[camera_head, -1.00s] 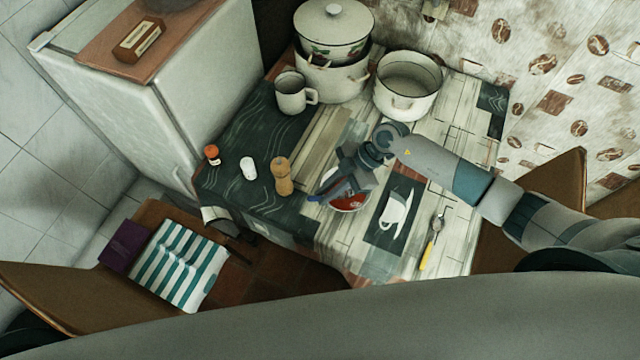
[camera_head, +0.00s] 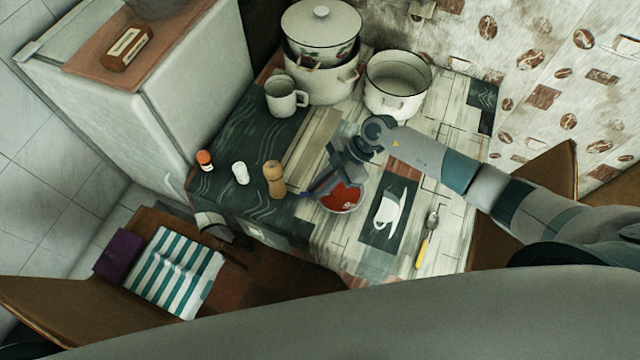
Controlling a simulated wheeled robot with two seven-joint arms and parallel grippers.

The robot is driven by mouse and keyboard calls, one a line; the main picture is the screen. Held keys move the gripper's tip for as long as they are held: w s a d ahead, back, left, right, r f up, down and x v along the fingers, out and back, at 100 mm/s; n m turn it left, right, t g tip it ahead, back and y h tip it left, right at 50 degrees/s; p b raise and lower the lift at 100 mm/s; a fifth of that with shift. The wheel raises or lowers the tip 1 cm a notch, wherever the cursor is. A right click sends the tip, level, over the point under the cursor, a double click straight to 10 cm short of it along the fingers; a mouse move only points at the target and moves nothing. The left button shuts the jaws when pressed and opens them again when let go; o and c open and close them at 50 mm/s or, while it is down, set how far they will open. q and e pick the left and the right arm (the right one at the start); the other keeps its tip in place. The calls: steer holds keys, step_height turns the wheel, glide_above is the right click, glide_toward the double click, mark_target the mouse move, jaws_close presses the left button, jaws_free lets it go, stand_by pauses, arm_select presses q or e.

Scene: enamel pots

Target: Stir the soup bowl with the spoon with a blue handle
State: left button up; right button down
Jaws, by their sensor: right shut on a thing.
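The soup bowl (camera_head: 343,199) holds red soup and stands near the front edge of the table. My right gripper (camera_head: 328,187) is over the bowl's upper left side, shut on the spoon with a blue handle (camera_head: 308,195). Only the blue handle end of that spoon shows, sticking out to the left of the gripper. Its bowl end is hidden, so I cannot tell how deep it is in the soup. My left gripper is not in view.
A pepper mill (camera_head: 274,180), a white shaker (camera_head: 240,174) and an orange-capped jar (camera_head: 205,160) stand left of the bowl. A spoon with a yellow handle (camera_head: 423,250) lies at the right. A mug (camera_head: 284,98) and enamel pots (camera_head: 397,84) stand at the back.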

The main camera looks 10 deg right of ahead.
steer(key=shift+r, duration=0.15)
stand_by(0.4)
steer(key=shift+r, duration=2.65)
steer(key=shift+r, duration=0.1)
steer(key=shift+r, duration=1.9)
